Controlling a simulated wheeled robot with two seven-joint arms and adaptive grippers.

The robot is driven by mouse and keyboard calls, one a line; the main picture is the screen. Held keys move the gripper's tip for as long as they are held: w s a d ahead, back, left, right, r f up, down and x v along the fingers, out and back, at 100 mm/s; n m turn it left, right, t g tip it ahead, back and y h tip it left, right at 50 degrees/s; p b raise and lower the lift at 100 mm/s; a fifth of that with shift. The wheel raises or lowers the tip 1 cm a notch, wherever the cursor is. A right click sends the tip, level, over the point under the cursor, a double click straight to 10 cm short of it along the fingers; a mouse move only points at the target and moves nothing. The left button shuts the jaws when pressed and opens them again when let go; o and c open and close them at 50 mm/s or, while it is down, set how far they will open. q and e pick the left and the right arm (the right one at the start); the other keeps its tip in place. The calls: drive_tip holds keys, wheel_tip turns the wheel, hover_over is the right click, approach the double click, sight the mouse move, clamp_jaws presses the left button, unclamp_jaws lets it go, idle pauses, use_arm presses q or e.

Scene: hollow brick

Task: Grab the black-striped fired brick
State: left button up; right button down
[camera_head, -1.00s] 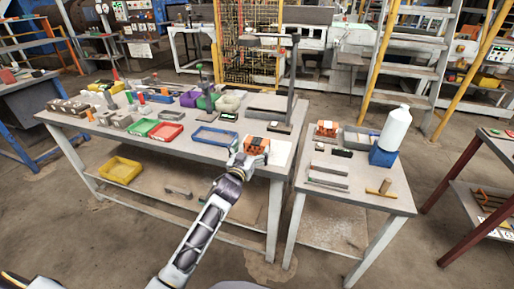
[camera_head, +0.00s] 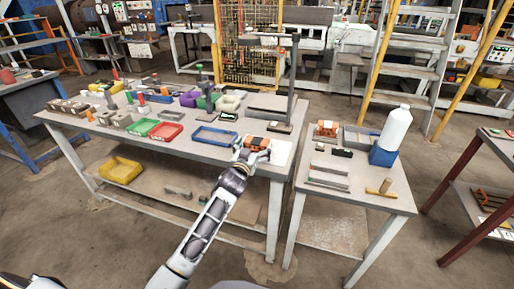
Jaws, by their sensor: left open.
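An orange brick with dark markings (camera_head: 257,142) lies near the front right corner of the long grey table (camera_head: 222,152). My left gripper (camera_head: 254,154) is open at this brick, its two fingers spread at the brick's near side, one toward the left and one toward the right. I cannot tell whether they touch it. A second orange brick with dark markings (camera_head: 327,128) stands on the smaller table (camera_head: 345,205) at the right. The stripe patterns are too small to compare. My right gripper is not in view.
A blue tray (camera_head: 214,136) lies left of my gripper, with a red tray (camera_head: 166,131) and a green tray (camera_head: 142,126) further left. A dark upright stand (camera_head: 292,85) rises behind the near brick. A white bottle (camera_head: 396,128) stands on the right table.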

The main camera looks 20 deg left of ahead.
use_arm(q)
drive_tip(key=shift+w+d+f, duration=0.1)
drive_tip(key=shift+w, duration=1.25)
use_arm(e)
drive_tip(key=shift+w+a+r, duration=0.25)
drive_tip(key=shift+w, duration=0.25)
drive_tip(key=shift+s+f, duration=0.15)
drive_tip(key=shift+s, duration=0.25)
